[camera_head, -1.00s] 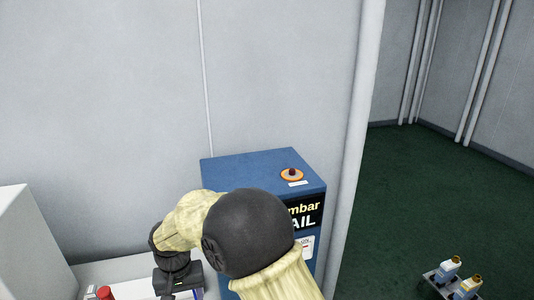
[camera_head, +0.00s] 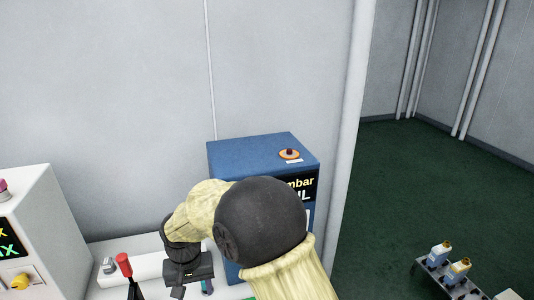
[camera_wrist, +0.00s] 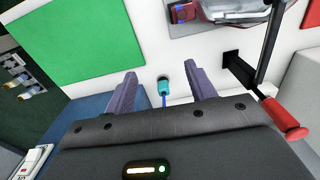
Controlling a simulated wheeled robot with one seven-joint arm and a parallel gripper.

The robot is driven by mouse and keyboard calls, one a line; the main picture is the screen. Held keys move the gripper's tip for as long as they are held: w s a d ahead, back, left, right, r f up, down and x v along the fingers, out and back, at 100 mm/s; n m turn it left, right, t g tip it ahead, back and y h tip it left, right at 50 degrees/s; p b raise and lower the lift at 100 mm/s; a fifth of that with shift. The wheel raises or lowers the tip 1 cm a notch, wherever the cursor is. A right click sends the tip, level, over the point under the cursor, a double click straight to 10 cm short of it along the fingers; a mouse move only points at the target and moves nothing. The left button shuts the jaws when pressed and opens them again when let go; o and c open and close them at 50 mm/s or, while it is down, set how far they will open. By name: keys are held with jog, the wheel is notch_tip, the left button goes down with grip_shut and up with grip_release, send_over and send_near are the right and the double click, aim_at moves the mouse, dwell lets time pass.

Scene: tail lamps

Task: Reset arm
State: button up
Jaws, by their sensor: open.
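My gripper (camera_wrist: 162,90) is open in the wrist view, with its two dark fingers apart. A small teal-tipped part with a blue stem (camera_wrist: 163,87) shows between the fingers; I cannot tell its depth, and nothing is gripped. In the head view my arm is bent over the white bench, and my gripper (camera_head: 185,284) is low beside the blue cabinet (camera_head: 250,152), its fingertips partly cut off by the lower edge. A red-handled lever (camera_head: 124,264) stands left of it; it also shows at the right of the wrist view (camera_wrist: 285,118).
A white machine (camera_head: 45,220) with a yellow knob stands at the left. A green panel (camera_wrist: 65,40) and a tray holding a lamp part (camera_wrist: 230,12) are in the wrist view. A rack with bottles (camera_head: 450,275) stands on the open green floor at the right.

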jog(key=w+d+r+m+t, duration=0.1)
jog(key=d+r, duration=0.1)
jog(key=d, duration=0.6)
jog(key=d+r, duration=0.2)
jog(key=d, duration=0.7)
jog(key=s+d+r+m+p, duration=0.1)
jog(key=s+d, duration=0.3)
jog(key=d, duration=0.4)
jog(key=s+d+r+m+t+p, duration=0.1)
jog(key=s+d, duration=0.4)
jog(key=d, duration=0.3)
jog(key=shift+d, duration=0.3)
jog(key=shift+w+a, duration=0.1)
